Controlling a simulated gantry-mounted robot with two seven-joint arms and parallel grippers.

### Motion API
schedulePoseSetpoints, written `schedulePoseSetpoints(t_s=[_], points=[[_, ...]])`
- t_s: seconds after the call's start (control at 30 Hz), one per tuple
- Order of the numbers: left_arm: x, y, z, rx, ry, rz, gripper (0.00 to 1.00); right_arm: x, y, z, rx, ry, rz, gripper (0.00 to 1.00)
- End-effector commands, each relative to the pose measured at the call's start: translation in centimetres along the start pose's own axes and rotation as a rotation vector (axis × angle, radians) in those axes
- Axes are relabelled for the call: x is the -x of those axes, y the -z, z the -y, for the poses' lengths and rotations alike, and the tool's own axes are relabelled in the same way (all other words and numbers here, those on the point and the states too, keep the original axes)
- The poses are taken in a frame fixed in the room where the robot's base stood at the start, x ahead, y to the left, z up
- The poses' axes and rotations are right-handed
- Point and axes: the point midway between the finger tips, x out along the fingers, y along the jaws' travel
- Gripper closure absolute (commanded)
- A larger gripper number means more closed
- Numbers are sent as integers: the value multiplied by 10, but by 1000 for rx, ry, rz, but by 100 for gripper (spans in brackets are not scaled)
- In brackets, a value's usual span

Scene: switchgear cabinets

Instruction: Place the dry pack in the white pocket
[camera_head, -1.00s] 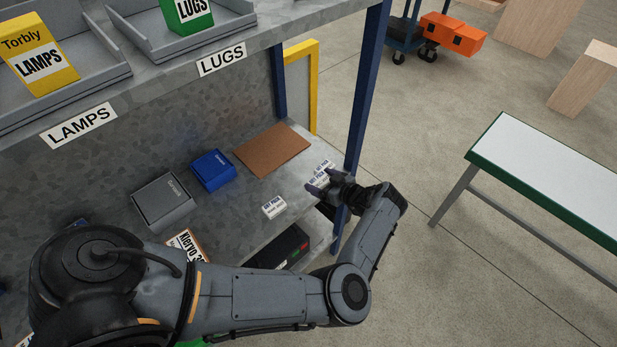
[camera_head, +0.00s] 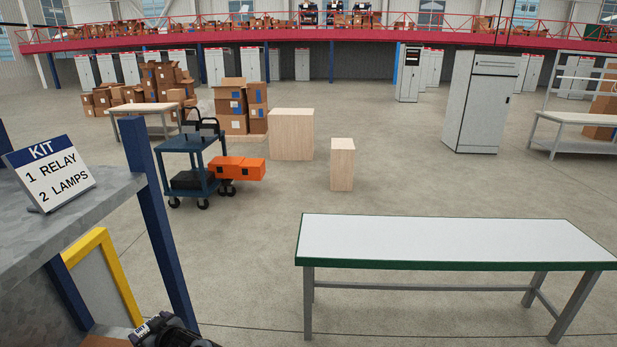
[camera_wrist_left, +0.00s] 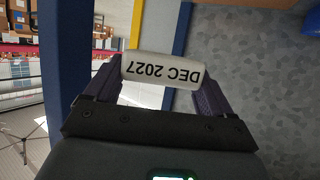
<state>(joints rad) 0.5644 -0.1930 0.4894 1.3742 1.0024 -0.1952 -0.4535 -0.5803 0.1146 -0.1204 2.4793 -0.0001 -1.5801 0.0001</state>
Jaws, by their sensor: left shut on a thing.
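The dry pack (camera_wrist_left: 160,71) is a small white pack printed "DEC 2027", upside down in the left wrist view. My left gripper (camera_wrist_left: 155,84) is shut on it, with one dark finger at each end. In the head view, the left gripper (camera_head: 158,325) shows only at the bottom edge, left of centre, beside the shelf unit. A small white part of the pack with black print (camera_head: 142,329) shows at its tip. I cannot make out a white pocket in either view. My right gripper is not in view.
A blue shelf post (camera_head: 163,235) and a yellow-framed panel (camera_head: 125,280) stand close to the left gripper. A kit sign (camera_head: 50,174) stands on the grey shelf. A white-topped table (camera_head: 440,240) is at the right. Open floor lies between, with a blue cart (camera_head: 190,160) beyond.

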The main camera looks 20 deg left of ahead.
Motion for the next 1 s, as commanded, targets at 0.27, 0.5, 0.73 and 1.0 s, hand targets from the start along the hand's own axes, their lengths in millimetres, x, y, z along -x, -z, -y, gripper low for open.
schedulePoseSetpoints(t_s=[0.27, 0.5, 0.73, 1.0], points=[[88, -9, -68, -214, -498, -2, 47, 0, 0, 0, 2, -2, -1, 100], [196, -70, -96, -365, -870, 6, 47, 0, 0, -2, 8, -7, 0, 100], [261, -113, -94, -440, -1065, 5, 47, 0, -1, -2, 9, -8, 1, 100], [305, -124, -83, -479, -1171, 4, 47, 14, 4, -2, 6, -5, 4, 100]])
